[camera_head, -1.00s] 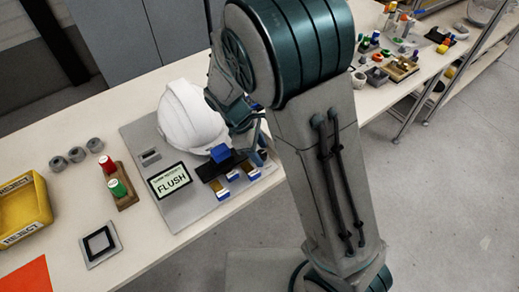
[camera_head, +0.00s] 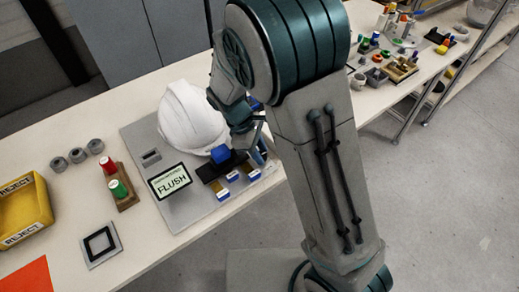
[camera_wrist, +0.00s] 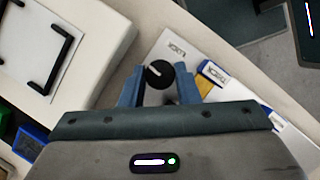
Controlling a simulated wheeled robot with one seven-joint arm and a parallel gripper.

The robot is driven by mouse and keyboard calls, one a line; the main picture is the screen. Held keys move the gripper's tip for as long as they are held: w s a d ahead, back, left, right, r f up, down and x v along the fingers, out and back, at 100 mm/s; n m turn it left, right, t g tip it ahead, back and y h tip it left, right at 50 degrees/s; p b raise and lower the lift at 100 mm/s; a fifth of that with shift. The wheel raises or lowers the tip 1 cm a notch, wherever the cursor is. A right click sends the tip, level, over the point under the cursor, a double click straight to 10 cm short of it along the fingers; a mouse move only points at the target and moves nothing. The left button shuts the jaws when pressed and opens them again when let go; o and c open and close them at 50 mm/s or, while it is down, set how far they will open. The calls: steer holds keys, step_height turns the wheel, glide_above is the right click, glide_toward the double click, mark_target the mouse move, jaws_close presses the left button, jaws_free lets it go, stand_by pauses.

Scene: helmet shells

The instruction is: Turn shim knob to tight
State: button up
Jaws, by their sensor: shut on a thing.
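In the wrist view the shim knob (camera_wrist: 159,74) is a round black knob with a white pointer line, standing on a light plate. My gripper (camera_wrist: 159,79) has its two blue fingers on either side of the knob and is shut on it. The pointer slants toward the left finger. In the head view the white helmet shell (camera_head: 192,118) sits on a grey fixture board (camera_head: 197,211). The knob and most of my gripper are hidden behind my arm there.
A display (camera_head: 170,182) reading FLUSH stands on the board, with a blue block (camera_head: 220,154) and blue-ended tabs (camera_head: 233,177) near the helmet. Left are a red-and-green capped holder (camera_head: 122,190) and a yellow REJECT bin (camera_head: 22,209). The wrist view shows a white pad (camera_wrist: 50,45) with black brackets.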

steer(key=m, duration=0.2)
steer(key=m+g+p, duration=0.1)
steer(key=m, duration=0.1)
steer(key=shift+w+d+r+g+y, duration=0.1)
steer(key=shift+w+g+y, duration=0.05)
steer(key=shift+g+y, duration=0.2)
steer(key=m+g+y, duration=0.1)
steer(key=m, duration=0.3)
steer(key=shift+m+p, duration=0.3)
steer(key=shift+m, duration=0.1)
steer(key=m+y, duration=0.1)
steer(key=m, duration=0.1)
steer(key=m+y, duration=0.1)
steer(key=m, duration=0.1)
steer(key=shift+w+d+g, duration=0.1)
steer(key=shift+d+g, duration=0.1)
steer(key=shift+g, duration=0.05)
steer(key=shift+m+y, duration=0.65)
steer(key=shift+m, duration=1.25)
steer(key=o, duration=1)
